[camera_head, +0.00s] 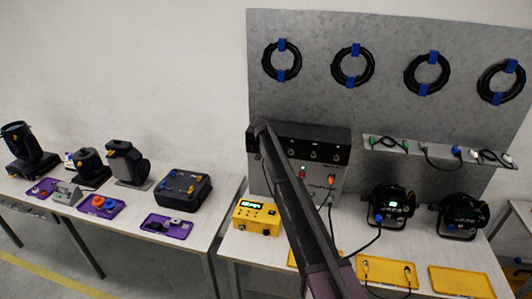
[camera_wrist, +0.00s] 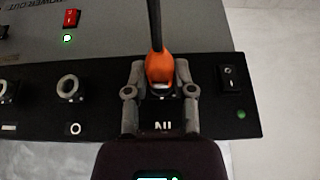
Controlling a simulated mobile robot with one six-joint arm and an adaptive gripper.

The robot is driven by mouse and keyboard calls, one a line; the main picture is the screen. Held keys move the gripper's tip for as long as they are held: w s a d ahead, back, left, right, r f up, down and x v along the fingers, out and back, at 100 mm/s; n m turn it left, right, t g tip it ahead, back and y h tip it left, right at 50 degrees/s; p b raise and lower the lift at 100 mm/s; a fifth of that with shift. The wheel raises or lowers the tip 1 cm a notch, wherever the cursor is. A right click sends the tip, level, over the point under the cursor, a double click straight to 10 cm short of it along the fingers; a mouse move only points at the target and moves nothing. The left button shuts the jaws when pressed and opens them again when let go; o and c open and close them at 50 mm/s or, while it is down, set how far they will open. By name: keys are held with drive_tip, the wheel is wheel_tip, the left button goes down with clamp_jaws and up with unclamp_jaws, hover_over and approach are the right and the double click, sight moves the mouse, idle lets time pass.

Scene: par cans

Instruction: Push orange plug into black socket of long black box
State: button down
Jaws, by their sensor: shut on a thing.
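The long black box (camera_head: 335,136) lies along the top of a grey power unit (camera_head: 335,202). Its front carries a row of round sockets. In the wrist view the black box (camera_wrist: 100,125) shows two free sockets left of my gripper and a rocker switch (camera_wrist: 230,78) to the right. My gripper (camera_wrist: 160,78) is shut on the orange plug (camera_wrist: 158,65), with a black cable running up from it. The plug sits in front of the box face; its socket is hidden, and I cannot tell how deep the plug is. In the head view my arm hides this plug.
A red switch (camera_wrist: 71,18) with a green light is close by. Another orange connector (camera_head: 331,179) with a cable is on the grey unit. A yellow device (camera_head: 256,217), yellow trays (camera_head: 388,272) and two black par cans (camera_head: 390,206) stand on the table.

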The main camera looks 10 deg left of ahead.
drive_tip(key=shift+w, duration=0.75)
idle(0.7)
drive_tip(key=shift+c, duration=1.9)
unclamp_jaws()
drive_tip(key=shift+s, duration=0.15)
drive_tip(key=shift+s, duration=0.85)
drive_tip(key=s, duration=0.6)
drive_tip(key=s+d+f+b, duration=0.1)
drive_tip(key=d+f+b, duration=0.6)
drive_tip(key=d, duration=0.5)
drive_tip(key=s+d+f+b, duration=0.2)
drive_tip(key=d+f+b, duration=0.6)
drive_tip(key=d, duration=0.4)
drive_tip(key=shift+f+b, duration=0.3)
